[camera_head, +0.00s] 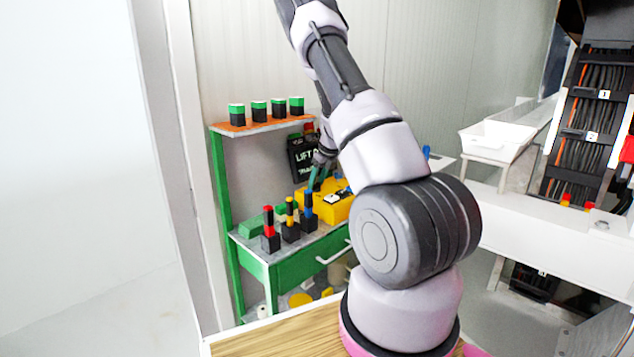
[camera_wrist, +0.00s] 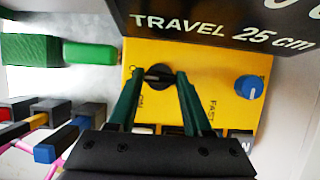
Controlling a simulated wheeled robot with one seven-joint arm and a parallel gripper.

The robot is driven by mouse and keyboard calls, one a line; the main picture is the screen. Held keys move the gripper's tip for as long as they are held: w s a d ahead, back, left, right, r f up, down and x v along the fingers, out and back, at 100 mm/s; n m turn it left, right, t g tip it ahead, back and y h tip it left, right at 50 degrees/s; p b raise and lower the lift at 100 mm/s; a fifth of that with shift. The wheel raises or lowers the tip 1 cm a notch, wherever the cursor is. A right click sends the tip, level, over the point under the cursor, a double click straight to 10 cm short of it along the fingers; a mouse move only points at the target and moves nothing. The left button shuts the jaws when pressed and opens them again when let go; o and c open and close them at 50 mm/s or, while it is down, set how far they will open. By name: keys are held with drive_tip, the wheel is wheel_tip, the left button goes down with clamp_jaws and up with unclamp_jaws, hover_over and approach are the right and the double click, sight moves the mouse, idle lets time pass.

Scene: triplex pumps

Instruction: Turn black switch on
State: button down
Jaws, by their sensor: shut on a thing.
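The black switch (camera_wrist: 158,75) is a round black knob on a yellow control box (camera_wrist: 215,62). It shows in the wrist view between the tips of my gripper (camera_wrist: 159,80). The two green fingers close in on the knob from both sides, and my gripper is shut on it. Lettering on the box beside the knob is partly hidden by the fingers. In the head view the yellow box (camera_head: 334,207) sits on the green workbench, and my gripper (camera_head: 312,186) reaches down to its left part. The knob cannot be made out there.
A blue knob (camera_wrist: 249,87) is on the same box, to the right. A black sign (camera_wrist: 230,20) reading "TRAVEL 25 cm" stands just behind. A green block (camera_wrist: 31,50) lies left. Red, yellow and blue levers (camera_head: 268,230) stand on the bench's front left.

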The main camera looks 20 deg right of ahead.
drive_tip(key=shift+n, duration=0.3)
drive_tip(key=n+y, duration=0.1)
drive_tip(key=n, duration=0.1)
drive_tip(key=n+g, duration=0.1)
drive_tip(key=n, duration=0.2)
drive_tip(key=shift+w+d+y, duration=0.1)
drive_tip(key=shift+d+y, duration=0.1)
drive_tip(key=shift+y, duration=0.2)
drive_tip(key=n+g, duration=0.1)
drive_tip(key=n, duration=0.2)
drive_tip(key=n+g+y, duration=0.1)
drive_tip(key=n, duration=0.2)
drive_tip(key=shift+w, duration=0.1)
drive_tip(key=shift+n+g, duration=0.3)
drive_tip(key=shift+c, duration=1.6)
unclamp_jaws()
drive_tip(key=v, duration=1)
drive_tip(key=shift+d+r, duration=0.2)
drive_tip(key=shift+r, duration=0.15)
